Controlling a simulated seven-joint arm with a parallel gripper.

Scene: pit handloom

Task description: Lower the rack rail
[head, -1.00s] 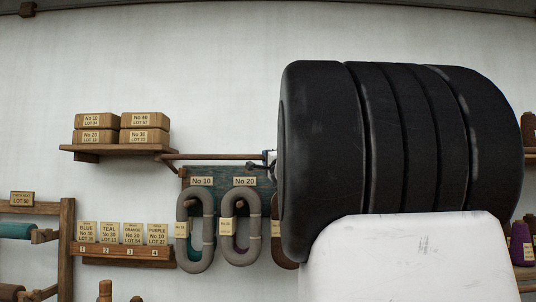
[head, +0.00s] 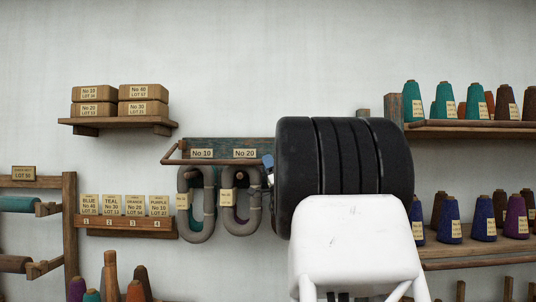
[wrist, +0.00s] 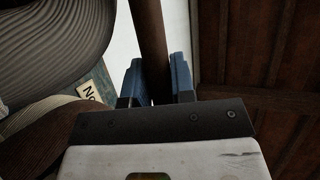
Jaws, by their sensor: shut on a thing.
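The rack rail (head: 222,161) is a thin brown bar. It runs level in front of the teal rack board (head: 230,142), just below the No 10 and No 20 labels, with an arm at its left end. My gripper (head: 268,162) is at the right of the rail, mostly hidden behind my black arm link. In the wrist view my gripper (wrist: 156,82) has its two blue fingers on either side of the dark brown rail (wrist: 150,38), shut on it. The rail's right end is hidden in the head view.
Grey hanks (head: 196,225) hang just below the rail. A shelf of boxes (head: 120,123) is at upper left. Numbered tags (head: 125,223) stand at lower left. Shelves of cones (head: 470,128) are at right. The wall above is clear.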

